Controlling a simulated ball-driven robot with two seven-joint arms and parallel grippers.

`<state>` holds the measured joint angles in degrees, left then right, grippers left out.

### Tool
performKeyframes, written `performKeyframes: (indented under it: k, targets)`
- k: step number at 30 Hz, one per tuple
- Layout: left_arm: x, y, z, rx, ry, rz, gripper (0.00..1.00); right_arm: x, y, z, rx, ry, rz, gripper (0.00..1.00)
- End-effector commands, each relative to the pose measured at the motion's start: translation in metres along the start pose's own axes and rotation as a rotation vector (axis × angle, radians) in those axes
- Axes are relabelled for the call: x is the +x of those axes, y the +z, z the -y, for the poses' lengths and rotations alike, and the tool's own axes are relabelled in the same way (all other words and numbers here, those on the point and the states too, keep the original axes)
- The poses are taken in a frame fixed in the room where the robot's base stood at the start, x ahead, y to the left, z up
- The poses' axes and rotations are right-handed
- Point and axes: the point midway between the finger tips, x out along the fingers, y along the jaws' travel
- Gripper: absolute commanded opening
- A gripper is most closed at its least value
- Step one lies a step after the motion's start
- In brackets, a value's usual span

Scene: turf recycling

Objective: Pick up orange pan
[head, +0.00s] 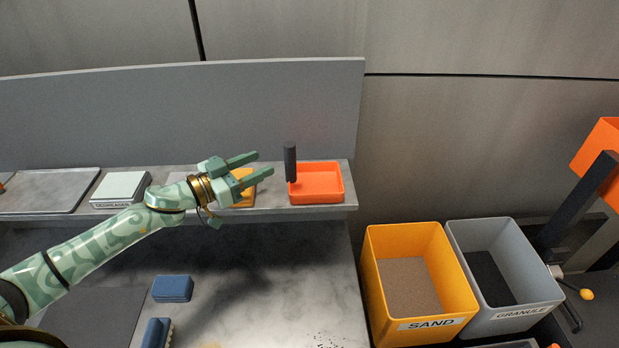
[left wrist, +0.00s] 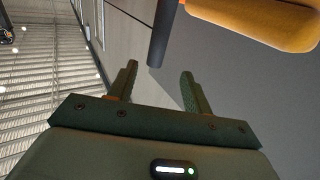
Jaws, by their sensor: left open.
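The orange pan (head: 317,186) sits on the right end of the raised shelf, with its dark upright handle (head: 290,162) at its left side. My left gripper (head: 265,164) is open and empty, just left of the handle and apart from it. In the left wrist view my open fingers (left wrist: 160,82) point toward the dark handle (left wrist: 163,35), and the orange pan (left wrist: 255,20) shows at the top right. My right gripper does not show.
A yellow-orange item (head: 243,190) lies on the shelf below my gripper. A white box (head: 120,188) and a grey tray (head: 48,190) stand further left. A sand bin (head: 405,240) and a granule bin (head: 500,228) stand right.

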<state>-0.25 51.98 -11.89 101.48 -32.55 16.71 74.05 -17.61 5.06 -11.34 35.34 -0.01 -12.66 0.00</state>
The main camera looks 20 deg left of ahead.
Motion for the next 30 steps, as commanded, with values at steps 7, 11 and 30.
performKeyframes:
  k: [7, 11, 30]
  targets:
    - [0.037, -0.001, 0.0, 0.0, 0.0, -0.001, 0.5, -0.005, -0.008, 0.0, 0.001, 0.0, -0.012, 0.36]
    - [0.046, -0.001, -0.001, 0.0, -0.001, -0.001, 0.5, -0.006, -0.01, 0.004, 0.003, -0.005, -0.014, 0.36]
    - [0.092, 0.0, -0.005, 0.0, -0.001, 0.001, 0.27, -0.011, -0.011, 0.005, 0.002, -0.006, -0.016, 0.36]
